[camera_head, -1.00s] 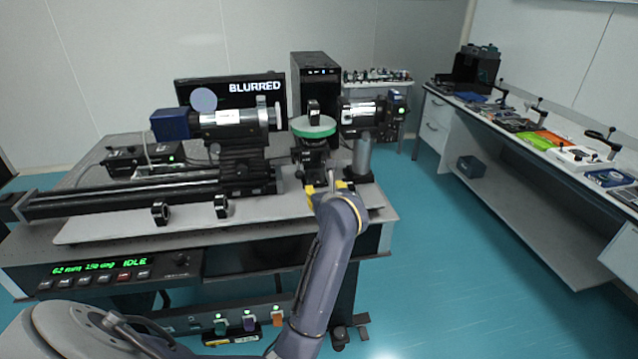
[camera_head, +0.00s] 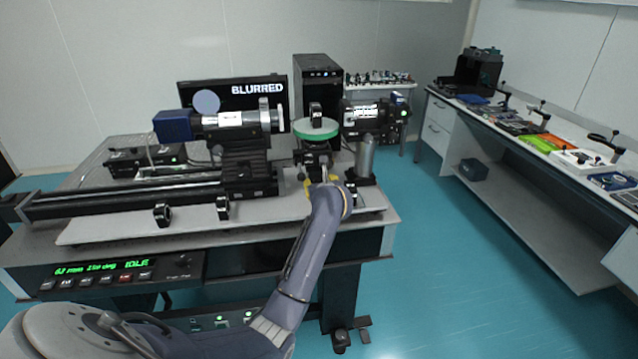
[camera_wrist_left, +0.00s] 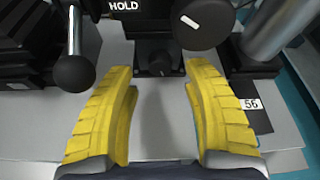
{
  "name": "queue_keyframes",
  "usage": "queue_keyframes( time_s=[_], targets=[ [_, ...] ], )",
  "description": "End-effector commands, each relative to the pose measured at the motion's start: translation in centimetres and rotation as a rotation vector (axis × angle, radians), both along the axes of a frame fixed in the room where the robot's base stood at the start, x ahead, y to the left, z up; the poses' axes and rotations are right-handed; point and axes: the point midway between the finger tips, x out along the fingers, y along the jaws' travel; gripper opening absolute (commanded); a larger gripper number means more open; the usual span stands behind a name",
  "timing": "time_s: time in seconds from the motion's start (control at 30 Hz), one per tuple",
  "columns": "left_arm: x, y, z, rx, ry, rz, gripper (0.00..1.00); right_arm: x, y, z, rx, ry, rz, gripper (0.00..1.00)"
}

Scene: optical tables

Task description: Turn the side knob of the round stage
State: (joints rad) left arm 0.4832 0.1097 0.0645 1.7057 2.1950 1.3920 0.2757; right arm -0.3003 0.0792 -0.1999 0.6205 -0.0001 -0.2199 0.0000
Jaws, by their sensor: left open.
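The round stage (camera_head: 317,134), a disc with a green rim, stands on a dark mount at the right of the table. My left gripper (camera_head: 320,180) is low in front of the mount, partly hidden by my wrist. In the left wrist view its yellow fingers (camera_wrist_left: 158,75) are open and empty. A dark round knob with a white mark (camera_wrist_left: 204,24) is just beyond the right fingertip. A ball-ended black part (camera_wrist_left: 74,72) is left of the left finger. A "HOLD" label (camera_wrist_left: 124,5) shows at the top. Which part is the side knob is not certain. My right gripper is out of view.
A blue-ended tube instrument (camera_head: 215,124) on a rail is left of the stage. Another instrument on a grey post (camera_head: 366,158) is close on the right. The monitor (camera_head: 258,92) reads "BLURRED".

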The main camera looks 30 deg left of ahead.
Motion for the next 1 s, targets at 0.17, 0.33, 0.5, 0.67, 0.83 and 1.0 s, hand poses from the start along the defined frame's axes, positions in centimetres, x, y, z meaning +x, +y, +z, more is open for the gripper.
queue_keyframes(
  time_s=[0.17, 0.33, 0.5, 0.67, 0.83, 1.0],
  targets=[
    [1.4, 1.2, -0.8, 0.002, 0.002, 0.0, 0.5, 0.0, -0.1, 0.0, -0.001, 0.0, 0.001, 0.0],
    [2.1, 1.8, -1.2, 0.002, 0.001, 0.0, 0.5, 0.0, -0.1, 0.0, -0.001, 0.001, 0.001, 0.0],
    [2.4, 2.0, -1.3, 0.0, 0.0, 0.0, 0.5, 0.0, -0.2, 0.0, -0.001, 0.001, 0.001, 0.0],
    [2.4, 2.0, -1.3, 0.0, 0.0, 0.0, 0.5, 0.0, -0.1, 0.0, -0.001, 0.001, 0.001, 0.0],
    [2.4, 2.0, -1.3, 0.0, 0.0, 0.0, 0.44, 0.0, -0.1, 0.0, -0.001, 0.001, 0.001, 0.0],
    [2.4, 2.0, -1.3, 0.0, 0.0, 0.0, 0.25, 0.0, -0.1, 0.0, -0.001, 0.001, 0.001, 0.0]
  ],
)
